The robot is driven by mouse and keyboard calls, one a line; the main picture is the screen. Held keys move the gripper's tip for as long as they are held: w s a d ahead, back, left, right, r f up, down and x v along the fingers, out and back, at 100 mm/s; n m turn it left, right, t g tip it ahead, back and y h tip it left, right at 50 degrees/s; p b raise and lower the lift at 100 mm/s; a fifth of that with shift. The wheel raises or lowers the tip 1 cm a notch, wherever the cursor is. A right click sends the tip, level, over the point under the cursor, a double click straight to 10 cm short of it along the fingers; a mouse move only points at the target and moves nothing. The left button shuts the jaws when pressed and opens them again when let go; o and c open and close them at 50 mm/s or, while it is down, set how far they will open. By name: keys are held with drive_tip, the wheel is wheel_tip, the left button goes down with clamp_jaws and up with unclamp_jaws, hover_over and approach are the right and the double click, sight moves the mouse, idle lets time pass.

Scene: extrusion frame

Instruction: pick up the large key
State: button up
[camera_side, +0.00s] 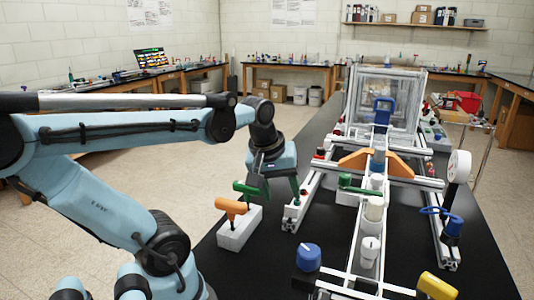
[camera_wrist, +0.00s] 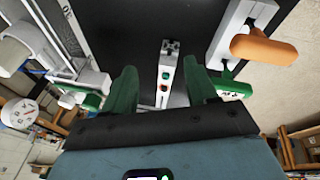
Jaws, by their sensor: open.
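Two T-handled keys stand in a white block (camera_side: 240,230): an orange one (camera_side: 232,206) and a green one (camera_side: 244,188). In the wrist view the orange handle (camera_wrist: 264,47) and the green handle (camera_wrist: 233,89) are at the right, by the block (camera_wrist: 238,22). My gripper (camera_side: 279,190) has green fingers and is open and empty, just right of the green key in the side view. In the wrist view my gripper (camera_wrist: 160,88) has the green key outside its right finger. The key shafts are mostly hidden.
A blue knob (camera_side: 308,257) sits near the front. The black table (camera_side: 215,262) is bare around the block.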

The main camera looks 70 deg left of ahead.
sight(230, 201)
drive_tip(key=s+a+r+n+g, duration=0.1)
drive_tip(key=s+a+n, duration=0.1)
drive_tip(key=n, duration=0.2)
drive_tip(key=s+a+r+n+g, duration=0.1)
drive_tip(key=s+a+n, duration=0.2)
drive_tip(key=n, duration=0.2)
drive_tip(key=s+a+r+n+g+h, duration=0.1)
drive_tip(key=s+a+n, duration=0.2)
drive_tip(key=n, duration=0.1)
drive_tip(key=shift+r+n, duration=0.3)
drive_tip(key=shift+n, duration=0.1)
drive_tip(key=shift+s+a+r+n+g, duration=0.1)
drive_tip(key=shift+s+a+n+g, duration=0.1)
drive_tip(key=shift+s+n+g, duration=0.15)
drive_tip(key=shift+f, duration=0.2)
wheel_tip(230, 201, down, 6)
drive_tip(key=shift+f, duration=0.15)
drive_tip(key=shift+s+d+f, duration=0.1)
drive_tip(key=shift+s+f, duration=0.05)
drive_tip(key=shift+f, duration=1.2)
drive_tip(key=shift+s+f, duration=0.1)
drive_tip(key=shift+f, duration=1.2)
drive_tip(key=c, duration=1)
drive_tip(key=shift+c, duration=0.2)
drive_tip(key=shift+r, duration=0.1)
